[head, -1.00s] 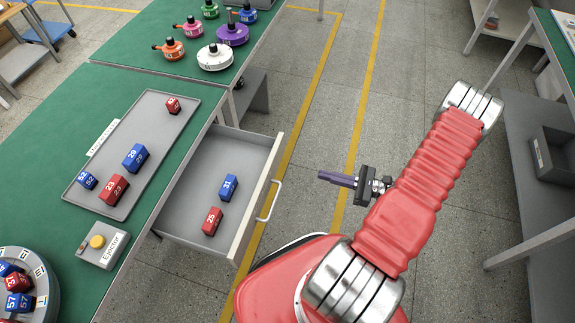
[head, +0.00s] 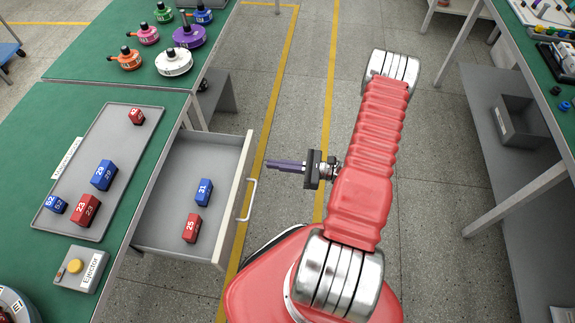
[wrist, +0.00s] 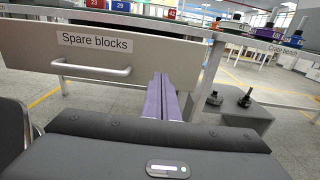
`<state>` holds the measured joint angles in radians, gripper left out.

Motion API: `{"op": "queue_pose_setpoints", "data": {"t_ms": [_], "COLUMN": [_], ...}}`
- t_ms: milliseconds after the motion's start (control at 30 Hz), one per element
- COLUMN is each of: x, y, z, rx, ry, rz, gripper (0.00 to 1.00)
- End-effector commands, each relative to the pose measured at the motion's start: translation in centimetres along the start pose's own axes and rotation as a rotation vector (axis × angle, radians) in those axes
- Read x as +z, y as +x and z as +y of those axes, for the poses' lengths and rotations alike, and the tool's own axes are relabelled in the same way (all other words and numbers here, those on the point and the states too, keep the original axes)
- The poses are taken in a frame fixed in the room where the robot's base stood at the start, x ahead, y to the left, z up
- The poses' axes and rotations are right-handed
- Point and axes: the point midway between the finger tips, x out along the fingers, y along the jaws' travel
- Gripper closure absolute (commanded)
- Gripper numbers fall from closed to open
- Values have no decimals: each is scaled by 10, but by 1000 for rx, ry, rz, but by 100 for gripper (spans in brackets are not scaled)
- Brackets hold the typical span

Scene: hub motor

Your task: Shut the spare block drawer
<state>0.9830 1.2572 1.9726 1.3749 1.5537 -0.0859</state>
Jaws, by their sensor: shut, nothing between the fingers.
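The spare block drawer (head: 231,200) is pulled out from under the green bench at the left. Inside it lie a blue block 31 (head: 204,192) and a red block 25 (head: 192,228). In the wrist view its front panel (wrist: 110,58) carries the label "Spare blocks" and a pale bar handle (wrist: 90,71). My gripper (head: 268,166) is shut and empty, its purple fingers pointing left toward the drawer front, near the handle's far end in the head view. The fingers also show in the wrist view (wrist: 160,80), right of the handle. I cannot tell whether they touch the drawer.
A grey tray (head: 108,190) with several blocks and an ejector box (head: 80,268) are on the green bench. Motors (head: 174,62) stand on the far bench. A grey shelf with a bin (head: 522,122) is at the right.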

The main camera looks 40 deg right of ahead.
Motion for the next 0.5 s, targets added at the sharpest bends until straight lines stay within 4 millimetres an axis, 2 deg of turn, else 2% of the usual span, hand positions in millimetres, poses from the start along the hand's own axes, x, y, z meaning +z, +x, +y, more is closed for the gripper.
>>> {"op": "queue_pose_setpoints", "data": {"t_ms": [300, 500], "x": [0, 0], "y": [38, 52], "z": [1, 0], "rx": [3, 2], "ry": [-1, -1], "rz": [0, 0], "gripper": [100, 100]}}
